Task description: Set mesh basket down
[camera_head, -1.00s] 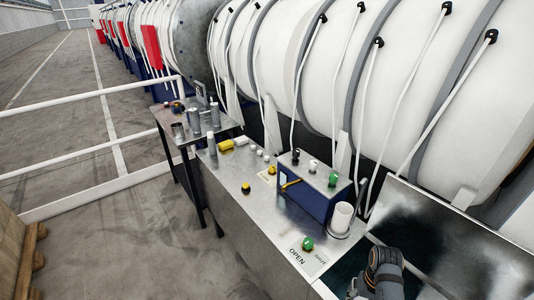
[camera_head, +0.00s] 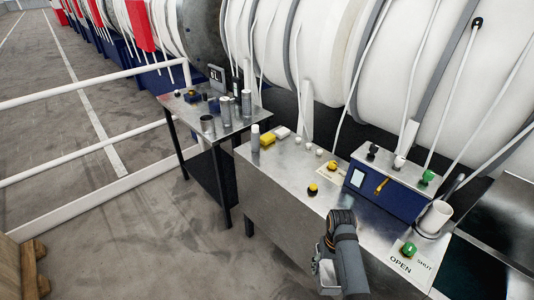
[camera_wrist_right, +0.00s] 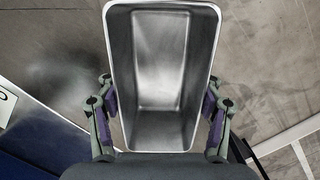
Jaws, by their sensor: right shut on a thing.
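The mesh basket (camera_wrist_right: 163,62) looks like an open, grey metal box with smooth walls; no mesh shows. In the right wrist view I look down into it, and it is empty. My right gripper (camera_wrist_right: 160,95) is shut on it, with a finger against each side wall. In the head view the basket (camera_head: 326,274) hangs under my right arm, partly hidden by it, in front of the bench and over the floor. My left gripper is not in view.
White railings (camera_head: 90,92) run at left. A wooden crate (camera_head: 10,265) is at lower left.

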